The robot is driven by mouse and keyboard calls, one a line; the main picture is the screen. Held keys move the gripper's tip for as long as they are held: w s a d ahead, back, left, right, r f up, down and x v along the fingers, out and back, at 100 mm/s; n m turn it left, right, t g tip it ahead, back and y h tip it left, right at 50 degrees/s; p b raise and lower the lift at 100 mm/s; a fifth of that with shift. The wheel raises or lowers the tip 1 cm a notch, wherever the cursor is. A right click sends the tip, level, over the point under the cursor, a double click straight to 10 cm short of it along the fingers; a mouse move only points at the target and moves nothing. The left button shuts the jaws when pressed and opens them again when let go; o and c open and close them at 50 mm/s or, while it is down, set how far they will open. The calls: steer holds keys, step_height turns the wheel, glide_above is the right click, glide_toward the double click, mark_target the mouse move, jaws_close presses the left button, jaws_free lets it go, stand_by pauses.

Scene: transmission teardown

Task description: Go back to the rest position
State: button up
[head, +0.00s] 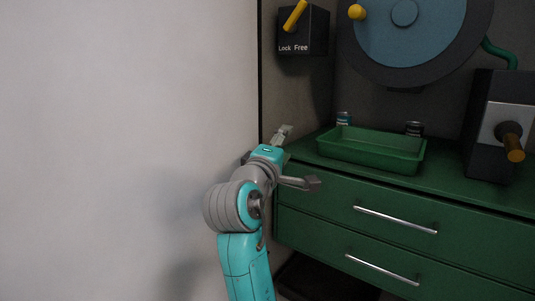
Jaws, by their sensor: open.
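My gripper (297,158) is in the head view near the middle, at the end of my teal and grey arm. Its two fingers are spread wide apart, one pointing up and back, the other out to the right. I see nothing between them. It is in front of the left end of the green cabinet (330,199), close to the top edge. The arm rises from the bottom of the picture and bends at the grey joint.
A Lock/Free box (303,32) with a yellow lever and a large blue-grey disc (400,40) are above. A dark box (500,125) with an orange-handled knob stands right. A bare wall fills the left.

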steer(key=s+d+f+y, duration=0.2)
steer(key=s+f, duration=0.1)
steer(key=f, duration=0.8)
steer(key=s+d+f+y, duration=0.2)
steer(key=s+f, duration=0.2)
steer(key=f, duration=0.8)
steer(key=s+d+f+y, duration=0.2)
steer(key=s+f, duration=0.1)
steer(key=f, duration=0.8)
steer(key=s+d+f+g+y, duration=0.1)
steer(key=s+d+f, duration=0.2)
steer(key=s+f, duration=0.55)
steer(key=s+d+f+m+g+y, duration=0.1)
steer(key=s+d+f+m, duration=0.15)
steer(key=s, duration=0.75)
steer(key=s+d+f+m+y, duration=0.15)
steer(key=s+f, duration=0.25)
steer(key=s, duration=0.6)
steer(key=s+d+r+m+h, duration=0.1)
steer(key=s+m, duration=0.3)
steer(key=s, duration=0.5)
steer(key=s+d+r+m+g+h, duration=0.1)
steer(key=s+r+m, duration=0.3)
steer(key=s, duration=0.6)
